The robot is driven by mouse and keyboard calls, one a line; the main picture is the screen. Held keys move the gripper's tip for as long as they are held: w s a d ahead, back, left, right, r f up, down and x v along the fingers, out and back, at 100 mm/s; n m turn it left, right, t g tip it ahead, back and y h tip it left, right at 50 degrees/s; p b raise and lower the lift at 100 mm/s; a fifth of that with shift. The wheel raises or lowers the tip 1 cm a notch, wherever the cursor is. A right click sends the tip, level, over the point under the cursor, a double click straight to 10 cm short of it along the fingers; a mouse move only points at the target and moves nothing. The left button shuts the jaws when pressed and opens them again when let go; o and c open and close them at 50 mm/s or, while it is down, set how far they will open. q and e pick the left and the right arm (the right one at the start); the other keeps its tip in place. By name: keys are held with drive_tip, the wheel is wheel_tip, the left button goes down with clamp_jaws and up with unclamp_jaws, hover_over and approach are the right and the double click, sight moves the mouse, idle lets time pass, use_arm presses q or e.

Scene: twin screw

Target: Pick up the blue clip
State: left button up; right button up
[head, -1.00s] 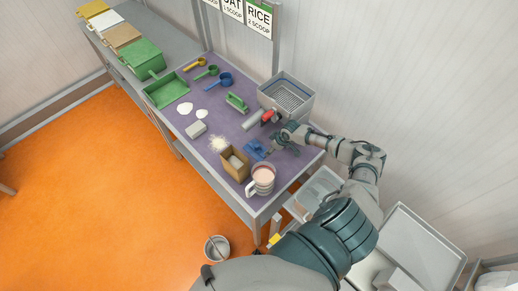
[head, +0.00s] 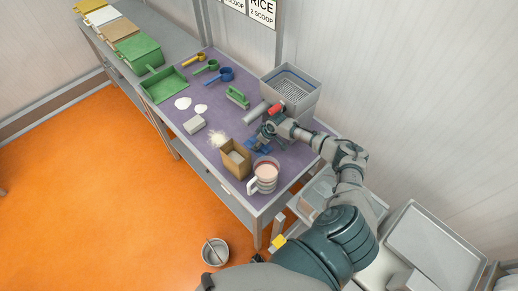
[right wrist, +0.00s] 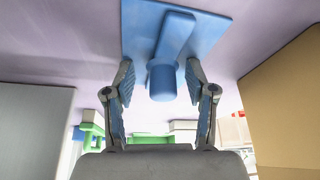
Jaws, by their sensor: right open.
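The blue clip (head: 252,148) lies on the purple table top, partly hidden under my right gripper in the head view. In the right wrist view the blue clip (right wrist: 200,40) shows as a flat blue plate with a raised bar and a rounded end. My right gripper (head: 262,137) is open over it. In the right wrist view, the fingers of my right gripper (right wrist: 160,82) stand either side of the rounded end, with gaps showing. My left gripper is not in view.
Close by are an open brown box (head: 235,158), a mug (head: 265,174) and a grey hopper (head: 291,90) with a red part (head: 277,110). A green brush (head: 238,97), a grey block (head: 194,125) and scoops lie farther off. The purple table top (head: 205,95) has bare patches between them.

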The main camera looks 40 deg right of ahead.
drive_tip(key=shift+w+a+r, duration=0.1)
drive_tip(key=shift+a+r, duration=0.05)
drive_tip(key=shift+r, duration=0.05)
drive_tip(key=shift+c, duration=0.2)
clamp_jaws()
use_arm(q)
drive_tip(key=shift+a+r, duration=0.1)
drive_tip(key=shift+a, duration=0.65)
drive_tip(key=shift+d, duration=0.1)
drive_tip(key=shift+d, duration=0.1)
use_arm(e)
drive_tip(key=shift+s+d, duration=0.2)
drive_tip(key=shift+s, duration=0.05)
